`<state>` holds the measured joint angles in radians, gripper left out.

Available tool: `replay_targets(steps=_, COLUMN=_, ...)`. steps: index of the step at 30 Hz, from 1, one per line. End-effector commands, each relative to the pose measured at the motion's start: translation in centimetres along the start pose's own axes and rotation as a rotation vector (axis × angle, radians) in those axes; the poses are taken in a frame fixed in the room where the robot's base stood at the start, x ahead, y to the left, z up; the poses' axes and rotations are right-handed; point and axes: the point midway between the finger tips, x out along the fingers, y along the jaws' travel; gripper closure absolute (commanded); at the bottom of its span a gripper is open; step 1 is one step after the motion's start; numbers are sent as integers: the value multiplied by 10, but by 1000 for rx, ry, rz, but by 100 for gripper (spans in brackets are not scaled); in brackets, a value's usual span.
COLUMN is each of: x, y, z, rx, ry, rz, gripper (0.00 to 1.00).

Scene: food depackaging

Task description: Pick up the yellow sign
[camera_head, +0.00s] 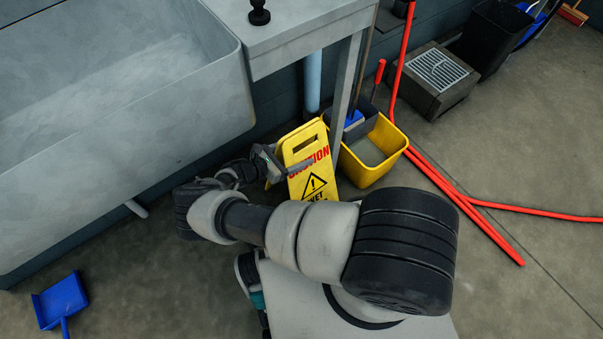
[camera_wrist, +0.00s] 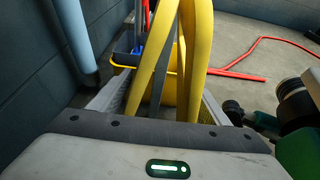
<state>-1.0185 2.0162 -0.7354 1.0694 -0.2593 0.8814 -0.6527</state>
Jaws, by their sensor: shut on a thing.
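The yellow caution sign (camera_head: 314,172) stands near upright on the floor beside the sink's leg, with red and black lettering facing the head camera. My gripper (camera_head: 278,164) is at the sign's left edge, shut on it. In the wrist view, the sign (camera_wrist: 197,60) rises between the fingers of my gripper (camera_wrist: 168,105), its yellow panels seen edge-on. My arm hides the lower part of the sign in the head view.
A yellow mop bucket (camera_head: 372,155) stands right behind the sign. A grey sink (camera_head: 115,85) fills the left. A blue dustpan (camera_head: 61,302) lies at lower left.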

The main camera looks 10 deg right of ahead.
Motion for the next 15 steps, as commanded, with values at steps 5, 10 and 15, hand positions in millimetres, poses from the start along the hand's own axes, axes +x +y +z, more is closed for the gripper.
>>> replay_targets(steps=5, x=0, y=1, z=0, rx=0, ry=0, rz=1, gripper=88)
replay_targets(steps=10, x=0, y=1, z=2, rx=0, ry=-4, rz=2, gripper=93)
replay_targets(steps=15, x=-1, y=2, z=4, rx=1, ry=-4, rz=1, gripper=93)
